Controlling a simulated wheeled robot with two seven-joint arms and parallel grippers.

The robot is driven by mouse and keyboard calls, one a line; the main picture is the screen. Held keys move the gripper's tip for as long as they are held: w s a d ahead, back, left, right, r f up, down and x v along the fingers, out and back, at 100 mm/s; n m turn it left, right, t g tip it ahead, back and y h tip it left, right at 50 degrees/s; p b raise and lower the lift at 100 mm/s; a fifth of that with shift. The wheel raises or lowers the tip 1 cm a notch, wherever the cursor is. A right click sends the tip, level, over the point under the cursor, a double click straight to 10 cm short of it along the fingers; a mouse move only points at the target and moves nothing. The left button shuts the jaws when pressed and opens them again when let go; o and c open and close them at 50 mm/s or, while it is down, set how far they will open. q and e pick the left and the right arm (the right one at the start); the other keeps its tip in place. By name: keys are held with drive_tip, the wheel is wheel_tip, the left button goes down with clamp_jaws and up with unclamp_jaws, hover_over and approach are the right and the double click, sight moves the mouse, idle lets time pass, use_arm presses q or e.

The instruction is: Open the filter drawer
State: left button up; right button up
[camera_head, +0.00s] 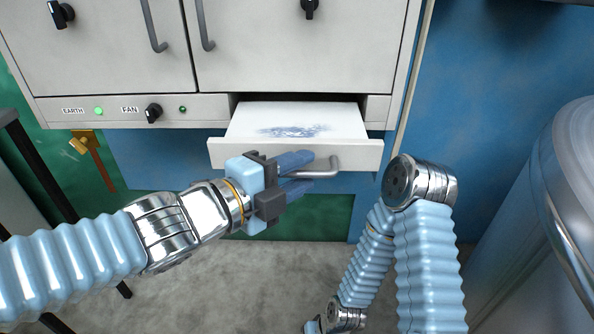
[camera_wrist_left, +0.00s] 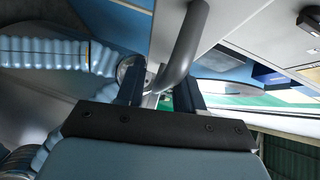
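The filter drawer (camera_head: 225,153) is a shallow white drawer low in the grey cabinet. It is pulled out, with a dark bluish smudge on the white surface inside. Its curved grey metal handle (camera_head: 334,164) is on the front; the handle also shows in the left wrist view (camera_wrist_left: 188,38). My left gripper (camera_head: 306,173) is at the handle, with one blue finger on each side of the bar, and appears shut on it. My right arm is folded at the right. Only a bit of my right gripper shows at the bottom edge; its fingers are hidden.
Above the drawer are cabinet doors (camera_head: 300,60) with vertical handles and black knobs. A panel (camera_head: 215,107) with EARTH and FAN labels, green lights and a knob lies left of the drawer. A large metal drum (camera_head: 575,180) stands at right. The grey floor below is open.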

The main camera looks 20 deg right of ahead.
use_arm(q)
drive_tip(key=shift+s+a+r, duration=0.1)
drive_tip(key=shift+a+r, duration=0.1)
drive_tip(key=shift+a, duration=0.05)
drive_tip(key=p+v, duration=0.4)
drive_tip(key=v, duration=0.9)
drive_tip(key=shift+s+f, duration=0.15)
